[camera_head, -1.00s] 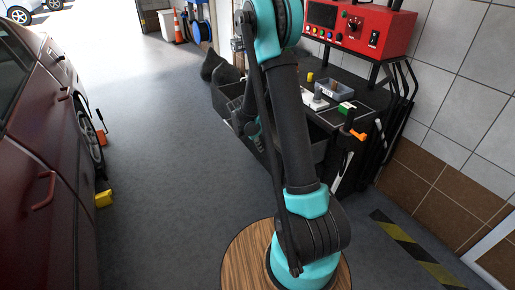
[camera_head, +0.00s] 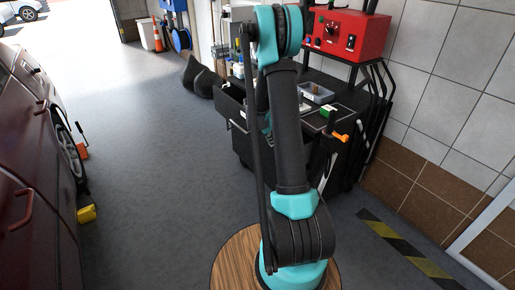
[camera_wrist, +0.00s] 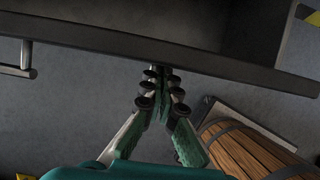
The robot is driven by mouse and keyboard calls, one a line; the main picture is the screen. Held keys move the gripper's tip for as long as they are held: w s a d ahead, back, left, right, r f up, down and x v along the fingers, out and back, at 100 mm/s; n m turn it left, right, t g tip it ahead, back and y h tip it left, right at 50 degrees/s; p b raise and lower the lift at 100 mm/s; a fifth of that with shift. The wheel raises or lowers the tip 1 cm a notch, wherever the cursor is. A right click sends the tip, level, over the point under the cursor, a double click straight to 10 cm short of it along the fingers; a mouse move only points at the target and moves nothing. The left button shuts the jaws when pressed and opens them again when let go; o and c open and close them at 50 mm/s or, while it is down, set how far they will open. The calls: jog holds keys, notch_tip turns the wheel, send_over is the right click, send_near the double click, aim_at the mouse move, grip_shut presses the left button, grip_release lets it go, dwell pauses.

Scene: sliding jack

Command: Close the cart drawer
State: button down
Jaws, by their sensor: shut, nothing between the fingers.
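The black tool cart (camera_head: 340,125) stands right of centre against the tiled wall. Its dark drawer (camera_head: 232,103) sticks out to the left, open, partly hidden by my arm. In the wrist view the drawer's dark front edge (camera_wrist: 90,38) crosses the top of the picture, with a bar handle (camera_wrist: 14,70) at the left. My gripper (camera_wrist: 160,75) is shut and empty. Its fingertips are right at the lower side of that edge; I cannot tell whether they touch it. In the head view my arm mostly hides the gripper.
A red machine (camera_head: 346,33) stands above the cart top, with a grey tray (camera_head: 316,93) below. A dark red car (camera_head: 30,170) is on the left, with a yellow block (camera_head: 86,214) by its wheel. Black bags (camera_head: 200,78) lie behind the drawer. The floor between car and cart is clear.

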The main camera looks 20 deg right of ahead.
jog(key=w+d, duration=0.3)
jog(key=d, duration=0.8)
jog(key=shift+w+d, duration=0.2)
jog(key=shift+w, duration=0.15)
jog(key=shift+r, duration=0.1)
